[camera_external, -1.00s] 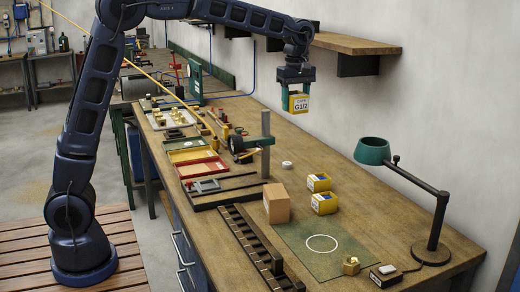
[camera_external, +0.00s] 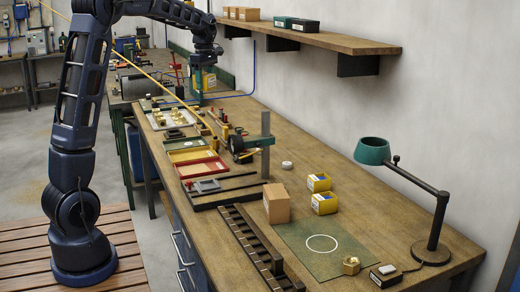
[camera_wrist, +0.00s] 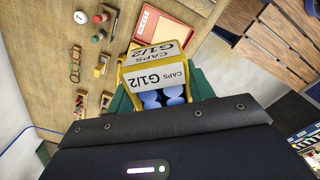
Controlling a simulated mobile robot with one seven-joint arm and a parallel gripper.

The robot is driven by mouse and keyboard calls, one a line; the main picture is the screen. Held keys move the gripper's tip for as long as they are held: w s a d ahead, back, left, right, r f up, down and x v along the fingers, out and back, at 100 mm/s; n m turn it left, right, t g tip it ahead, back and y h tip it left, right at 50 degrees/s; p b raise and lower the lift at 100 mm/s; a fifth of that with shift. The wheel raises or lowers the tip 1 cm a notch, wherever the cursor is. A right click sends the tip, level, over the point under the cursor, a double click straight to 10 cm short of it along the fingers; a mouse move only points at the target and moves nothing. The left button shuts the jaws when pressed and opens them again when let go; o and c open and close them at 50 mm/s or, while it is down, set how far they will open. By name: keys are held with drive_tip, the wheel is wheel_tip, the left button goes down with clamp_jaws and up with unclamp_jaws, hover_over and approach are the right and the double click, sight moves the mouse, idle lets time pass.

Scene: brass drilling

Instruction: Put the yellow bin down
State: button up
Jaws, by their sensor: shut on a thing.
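The yellow bin (camera_wrist: 132,72) sits between the green fingers of my gripper (camera_wrist: 160,92) in the wrist view. Its white label reads "CAPS G1/2", and blue caps show inside it. The gripper is shut on it. In the external view my gripper (camera_external: 203,70) is toward the far end of the workbench (camera_external: 300,150). A small part of the yellow bin (camera_external: 209,81) shows there, near a green upright fixture. Its underside and any contact with the bench are hidden.
Two other yellow bins (camera_external: 318,183) (camera_external: 324,204) stand by a cardboard box (camera_external: 277,203). Red, yellow and green trays (camera_external: 200,168) and a tray of brass parts (camera_external: 170,119) line the bench's left side. A wall shelf (camera_external: 320,40) overhangs. A green mat (camera_external: 300,240) with a white circle is bare inside the circle.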

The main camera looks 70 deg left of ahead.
drive_tip(key=n, duration=0.1)
hover_over(192, 168)
wheel_tip(192, 168, down, 31)
idle(0.7)
drive_tip(key=shift+f, duration=0.45)
drive_tip(key=o, duration=1)
drive_tip(key=shift+r, duration=0.1)
wheel_tip(192, 168, up, 13)
drive_tip(key=shift+w+d, duration=0.1)
drive_tip(key=shift+d, duration=0.05)
